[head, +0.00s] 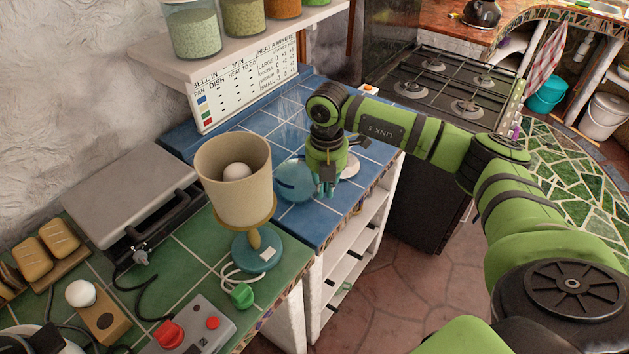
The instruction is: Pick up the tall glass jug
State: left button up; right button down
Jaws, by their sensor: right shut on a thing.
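A bluish, see-through rounded vessel (293,182), which looks to be the tall glass jug, stands at the front of the blue-tiled counter, just left of my right gripper. My right gripper (326,190) points down at its right side and is shut on it. The fingers hide part of the contact, and I cannot tell whether the jug's base touches the tiles. My left gripper is not in view.
A beige-shaded lamp (235,180) stands close on the left. A white round item (350,166) lies behind my gripper. A shelf (240,45) with jars hangs above the blue counter (325,222). A stove (455,85) is at the right.

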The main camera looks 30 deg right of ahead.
jog(key=shift+w+r, duration=0.1)
jog(key=shift+r, duration=0.4)
notch_tip(320, 180, up, 3)
jog(key=shift+f+b, duration=0.1)
jog(key=shift+b, duration=0.85)
jog(key=w+d+r+b, duration=0.3)
jog(key=w+d+r, duration=0.2)
jog(key=d, duration=0.5)
jog(key=shift+w+r, duration=0.25)
jog(key=shift+r, duration=0.9)
jog(key=shift+d, duration=0.1)
